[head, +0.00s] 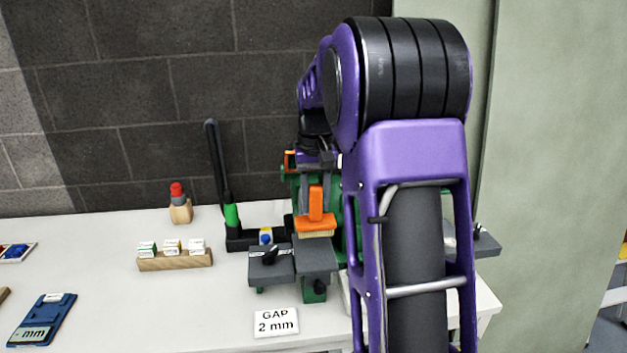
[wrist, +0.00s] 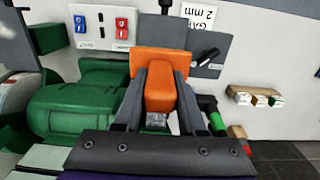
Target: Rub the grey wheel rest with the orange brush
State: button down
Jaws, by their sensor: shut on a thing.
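The orange brush (head: 316,205) is held upright between the two grey fingers of my gripper (head: 317,200), its pale bristles down. The brush is over the grey wheel rest (head: 317,264) at the front of the green grinder; I cannot tell if the bristles touch it. In the wrist view the gripper (wrist: 160,82) is shut on the orange handle of the brush (wrist: 159,92), and the brush's wide orange head (wrist: 158,58) hides part of the grey rest (wrist: 160,30) beyond it.
The green grinder body (wrist: 80,106) lies beside the fingers. A white "GAP 2 mm" card (head: 276,322) lies in front. My arm hides much of the grinder's right side.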

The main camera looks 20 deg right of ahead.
jog(key=shift+r, duration=1.3)
